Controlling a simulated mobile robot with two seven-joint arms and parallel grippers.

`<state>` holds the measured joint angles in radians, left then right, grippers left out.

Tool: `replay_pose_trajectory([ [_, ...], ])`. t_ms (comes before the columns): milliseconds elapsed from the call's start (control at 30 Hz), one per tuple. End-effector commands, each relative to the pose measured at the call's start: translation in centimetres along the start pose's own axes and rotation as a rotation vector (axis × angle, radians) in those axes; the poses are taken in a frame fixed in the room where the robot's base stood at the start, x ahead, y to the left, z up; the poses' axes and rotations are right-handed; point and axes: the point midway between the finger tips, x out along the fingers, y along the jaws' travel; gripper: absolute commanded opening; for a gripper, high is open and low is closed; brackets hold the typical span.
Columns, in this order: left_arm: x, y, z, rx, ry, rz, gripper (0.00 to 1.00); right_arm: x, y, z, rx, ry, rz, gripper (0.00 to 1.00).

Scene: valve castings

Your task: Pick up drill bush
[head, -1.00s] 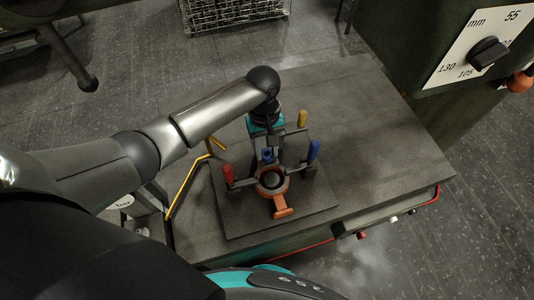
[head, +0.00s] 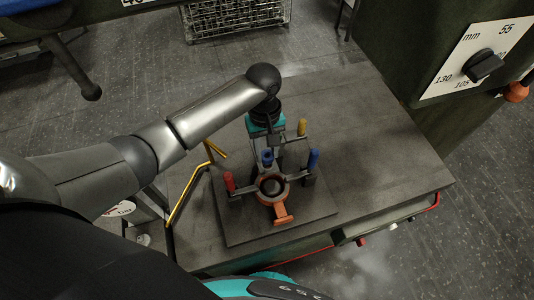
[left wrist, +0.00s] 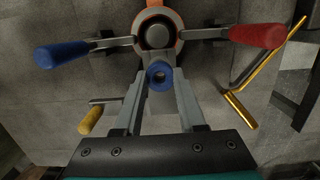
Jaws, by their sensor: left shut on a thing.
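The drill bush, a small blue ring (left wrist: 159,75), sits between the fingertips of my left gripper (left wrist: 159,84), which is shut on it. In the head view the bush (head: 267,157) shows just behind the orange valve casting (head: 281,212), with my left gripper (head: 267,152) reaching down from behind. In the left wrist view the bush is just below the casting's round bore (left wrist: 156,36). I cannot tell how far it is above the plate. My right gripper is not in view.
Clamps with red (head: 229,182), blue (head: 313,160) and yellow (head: 302,127) handles stand around the casting on a dark plate (head: 240,228). A bent yellow bar (head: 186,197) lies left of it. The table's right side (head: 380,140) is clear. A wire basket (head: 235,18) stands beyond.

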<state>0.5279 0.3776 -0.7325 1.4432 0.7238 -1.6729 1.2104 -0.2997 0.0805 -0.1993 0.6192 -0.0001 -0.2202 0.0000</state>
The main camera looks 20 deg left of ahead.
Motion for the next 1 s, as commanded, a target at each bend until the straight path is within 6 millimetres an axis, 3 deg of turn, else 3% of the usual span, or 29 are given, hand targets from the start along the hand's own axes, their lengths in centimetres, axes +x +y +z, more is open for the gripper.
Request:
replay_pose_trajectory([
  [300, -8.1, 0.1, 0.9, 0.001, 0.003, 0.006, 0.00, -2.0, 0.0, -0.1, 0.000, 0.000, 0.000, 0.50],
  [600, -14.3, 0.1, 1.7, 0.002, 0.001, 0.004, 0.00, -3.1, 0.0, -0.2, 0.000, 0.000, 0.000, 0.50],
  [800, -16.2, 0.0, 1.9, 0.000, 0.002, 0.002, 0.00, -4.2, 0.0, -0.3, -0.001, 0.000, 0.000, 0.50],
  [1000, -16.7, 0.0, 2.0, 0.000, 0.000, 0.001, 0.00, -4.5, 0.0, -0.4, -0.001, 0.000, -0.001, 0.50],
])
